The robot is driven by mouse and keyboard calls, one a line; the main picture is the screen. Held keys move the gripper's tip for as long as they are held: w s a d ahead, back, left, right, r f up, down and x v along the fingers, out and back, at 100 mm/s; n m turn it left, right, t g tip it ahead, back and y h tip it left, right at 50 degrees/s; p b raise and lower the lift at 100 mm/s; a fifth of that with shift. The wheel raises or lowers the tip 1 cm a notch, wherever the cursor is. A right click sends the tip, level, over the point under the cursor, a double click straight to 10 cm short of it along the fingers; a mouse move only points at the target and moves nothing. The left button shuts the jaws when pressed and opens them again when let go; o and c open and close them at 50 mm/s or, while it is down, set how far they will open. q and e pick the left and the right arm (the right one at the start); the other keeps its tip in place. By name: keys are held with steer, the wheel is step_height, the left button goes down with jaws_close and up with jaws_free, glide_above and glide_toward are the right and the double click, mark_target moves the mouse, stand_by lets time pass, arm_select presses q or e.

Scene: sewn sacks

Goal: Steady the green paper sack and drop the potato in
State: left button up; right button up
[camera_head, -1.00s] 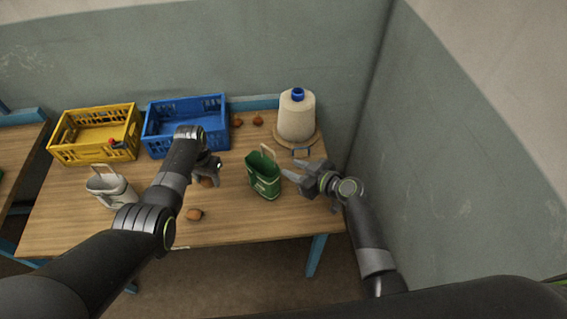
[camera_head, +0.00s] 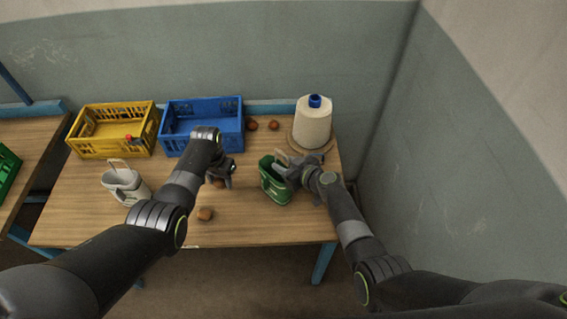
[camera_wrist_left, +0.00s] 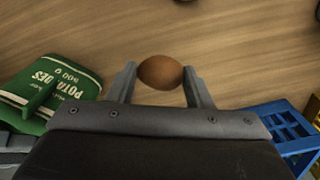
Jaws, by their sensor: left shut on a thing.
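The green paper sack (camera_head: 275,188) stands open on the table, right of centre, and its printed side shows in the left wrist view (camera_wrist_left: 62,80). My left gripper (camera_head: 222,174) is shut on a brown potato (camera_wrist_left: 160,72), held between its fingertips left of the sack. In the head view this potato (camera_head: 217,183) is partly hidden by the gripper. My right gripper (camera_head: 288,172) is at the sack's right upper edge. Its fingers overlap the rim, and I cannot tell whether they are closed on it.
A white sack (camera_head: 125,186) stands at the left. A yellow crate (camera_head: 88,143), a blue crate (camera_head: 178,144), two round brown items (camera_head: 273,125) and a thread cone (camera_head: 313,124) line the back.

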steer(key=shift+w+a, duration=0.15)
jaws_close()
stand_by(0.4)
steer(key=shift+f, duration=0.1)
arm_select(q)
steer(key=w+d+r+m, duration=0.1)
steer(key=d+r+m, duration=0.5)
steer(key=d+r, duration=1.05)
step_height(320, 180, down, 6)
steer(key=shift+d, duration=0.35)
steer(key=shift+f, duration=0.2)
stand_by(0.4)
